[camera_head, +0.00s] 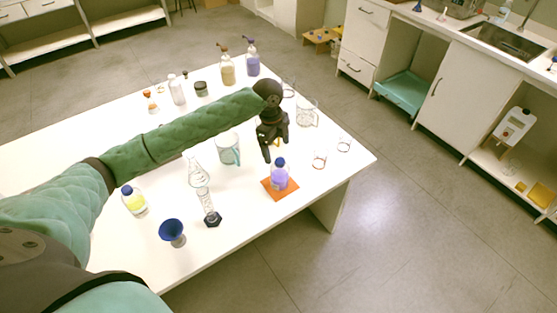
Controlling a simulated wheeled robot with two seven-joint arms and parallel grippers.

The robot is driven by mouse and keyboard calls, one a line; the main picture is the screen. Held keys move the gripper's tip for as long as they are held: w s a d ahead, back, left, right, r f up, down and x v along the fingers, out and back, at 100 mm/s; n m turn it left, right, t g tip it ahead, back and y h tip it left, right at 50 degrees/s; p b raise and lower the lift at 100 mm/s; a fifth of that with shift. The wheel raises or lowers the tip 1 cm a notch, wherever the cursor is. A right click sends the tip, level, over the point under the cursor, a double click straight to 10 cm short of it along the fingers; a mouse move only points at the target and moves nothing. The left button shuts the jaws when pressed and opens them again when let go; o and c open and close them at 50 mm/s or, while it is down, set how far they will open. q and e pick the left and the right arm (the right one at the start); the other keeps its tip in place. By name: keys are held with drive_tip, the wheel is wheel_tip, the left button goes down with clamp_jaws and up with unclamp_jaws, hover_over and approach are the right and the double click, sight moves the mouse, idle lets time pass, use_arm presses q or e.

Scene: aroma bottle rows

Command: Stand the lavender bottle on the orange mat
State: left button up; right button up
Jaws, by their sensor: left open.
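The lavender bottle (280,177), with a dark blue cap, stands upright on the orange mat (289,193) near the right front part of the white table. The mat's edges show around the bottle's base. My left gripper (275,150) is open and empty just above and behind the bottle's cap, fingers pointing down. It looks apart from the bottle. My left arm reaches across the table from the left. My right gripper is not in view.
Clear glassware (228,149) stands left of the gripper. A blue funnel (172,231) and a yellow-filled bottle (134,201) stand at the left front. Pump bottles (227,70) stand at the back. Small glass beakers (319,161) stand right of the mat.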

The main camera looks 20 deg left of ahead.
use_arm(q)
drive_tip(key=shift+a+r, duration=0.2)
drive_tip(key=shift+r, duration=1)
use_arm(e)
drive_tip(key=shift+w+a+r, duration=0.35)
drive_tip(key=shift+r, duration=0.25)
